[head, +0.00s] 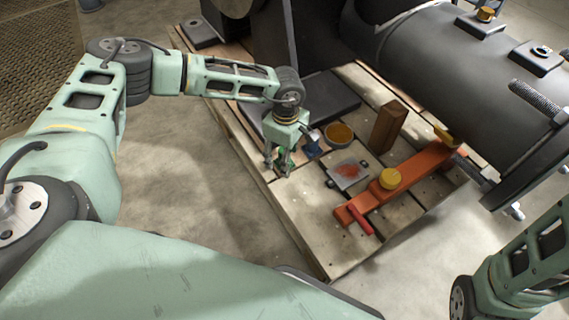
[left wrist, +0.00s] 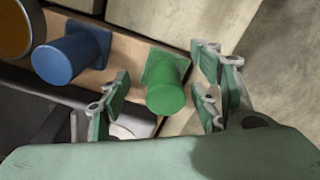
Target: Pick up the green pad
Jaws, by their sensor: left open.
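The green pad (left wrist: 166,88), a short cylinder on a square base, stands on a wooden plank in the left wrist view. My left gripper (head: 278,163) is open, pointing down over the near left part of the pallet. In the left wrist view the fingers of the left gripper (left wrist: 163,88) appear on either side of the green pad, with no clear contact. In the head view the gripper mostly hides the pad. My right gripper is out of view.
A blue pad (left wrist: 66,59) stands left of the green one; it also shows in the head view (head: 312,149). The pallet (head: 305,206) also carries a round amber dish (head: 339,133), a wooden block (head: 388,127), a grey plate (head: 347,175) and an orange bar (head: 415,170).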

